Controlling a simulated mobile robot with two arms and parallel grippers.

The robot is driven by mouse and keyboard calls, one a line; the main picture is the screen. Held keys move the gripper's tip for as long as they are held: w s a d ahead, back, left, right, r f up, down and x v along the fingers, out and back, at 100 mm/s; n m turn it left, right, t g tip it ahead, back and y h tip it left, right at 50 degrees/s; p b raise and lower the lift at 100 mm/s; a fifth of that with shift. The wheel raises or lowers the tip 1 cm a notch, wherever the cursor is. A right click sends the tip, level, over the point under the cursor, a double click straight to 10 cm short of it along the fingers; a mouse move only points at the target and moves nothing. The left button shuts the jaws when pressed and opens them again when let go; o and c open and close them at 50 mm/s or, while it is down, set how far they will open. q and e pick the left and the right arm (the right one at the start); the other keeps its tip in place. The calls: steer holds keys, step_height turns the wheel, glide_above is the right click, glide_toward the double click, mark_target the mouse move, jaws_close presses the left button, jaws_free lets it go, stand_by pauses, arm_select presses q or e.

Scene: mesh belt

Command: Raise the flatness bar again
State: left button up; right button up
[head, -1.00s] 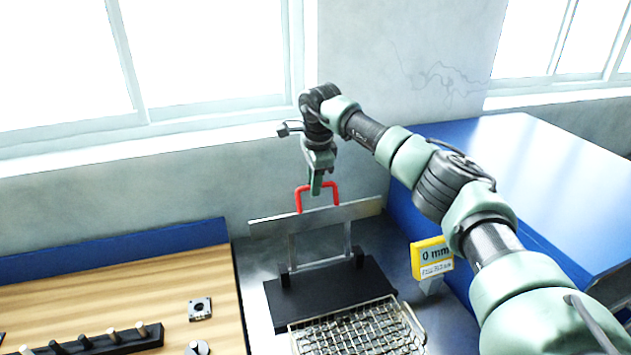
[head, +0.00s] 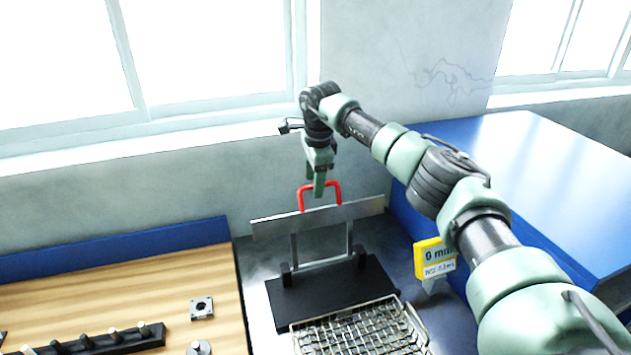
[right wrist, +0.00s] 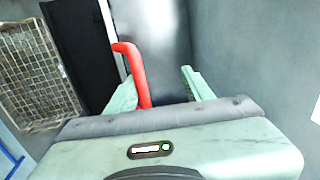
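The flatness bar (head: 319,218) is a long grey metal plate with a red handle (head: 303,198) on top. It is across the upper part of two upright posts (head: 294,250) on a black base (head: 329,288). My right gripper (head: 319,191) points down at the handle. In the right wrist view its fingers (right wrist: 158,92) are spread apart. The red handle (right wrist: 138,72) is between them, nearer the left finger, with a gap to the right one. The bar (right wrist: 155,40) is also there. My left gripper is not in view.
A wire mesh belt (head: 365,330) lies in front of the base. A yellow gauge sign (head: 434,258) stands right of it, beside a blue cabinet (head: 530,180). A wooden bench top (head: 150,292) with a black peg rack (head: 105,343) is at left.

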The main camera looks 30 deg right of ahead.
steer(key=shift+r, duration=0.1)
stand_by(0.3)
steer(key=r+b, duration=0.1)
steer(key=r, duration=0.1)
steer(key=s+r+b, duration=0.1)
steer(key=r, duration=0.4)
steer(key=shift+s+a+r+b, duration=0.25)
steer(key=shift+s+r+b, duration=0.05)
steer(key=shift+s+b, duration=0.1)
steer(key=shift+w+d+f, duration=0.1)
steer(key=shift+f, duration=0.05)
